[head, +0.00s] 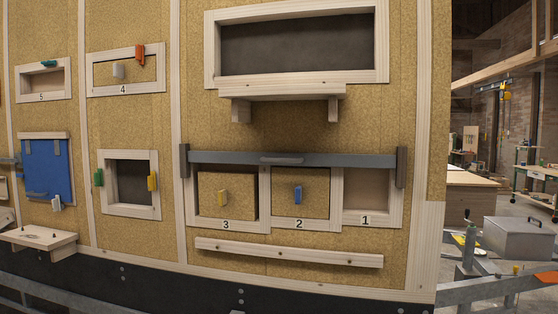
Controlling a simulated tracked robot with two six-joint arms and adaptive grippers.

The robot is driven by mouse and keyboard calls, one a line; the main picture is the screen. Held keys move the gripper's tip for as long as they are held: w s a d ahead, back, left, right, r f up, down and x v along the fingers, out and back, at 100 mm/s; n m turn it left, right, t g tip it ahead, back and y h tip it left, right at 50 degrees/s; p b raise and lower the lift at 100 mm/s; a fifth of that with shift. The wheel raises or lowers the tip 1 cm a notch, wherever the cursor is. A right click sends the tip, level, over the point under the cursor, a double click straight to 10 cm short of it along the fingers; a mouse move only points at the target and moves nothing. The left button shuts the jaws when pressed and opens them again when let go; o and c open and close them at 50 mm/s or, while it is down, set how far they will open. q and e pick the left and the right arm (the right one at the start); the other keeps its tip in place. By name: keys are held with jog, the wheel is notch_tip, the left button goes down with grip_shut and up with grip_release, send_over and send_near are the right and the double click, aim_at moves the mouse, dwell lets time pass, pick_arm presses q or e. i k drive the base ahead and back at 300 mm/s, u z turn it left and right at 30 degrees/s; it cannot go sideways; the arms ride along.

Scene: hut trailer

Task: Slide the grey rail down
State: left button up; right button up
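The grey rail (345,161) lies level across the upper edge of compartments 3, 2 and 1 on the hut wall. A small grey handle (282,160) sits near its middle. The rail's ends meet two dark upright guides, the left guide (184,161) and the right guide (401,167), which reach a little above and below it. Under the rail, compartments 3 and 2 have wooden panels with a yellow knob (222,197) and a blue knob (297,194). Compartment 1 (366,189) shows no knob. Neither of my grippers is in the head view.
A wooden shelf (283,90) on brackets juts out above the rail. A wooden strip (288,253) runs below the compartments. To the left are a framed opening (131,184) with green and yellow latches and a blue panel (47,172). The wall before the rail is unobstructed.

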aim_at(382, 162)
jog(key=z, duration=0.05)
jog(key=i, duration=0.65)
jog(key=u, duration=0.15)
jog(key=k, duration=1.3)
jog(key=u, duration=0.3)
jog(key=i, duration=0.7)
jog(key=u, duration=0.6)
jog(key=i, duration=1.2)
jog(key=z, duration=0.4)
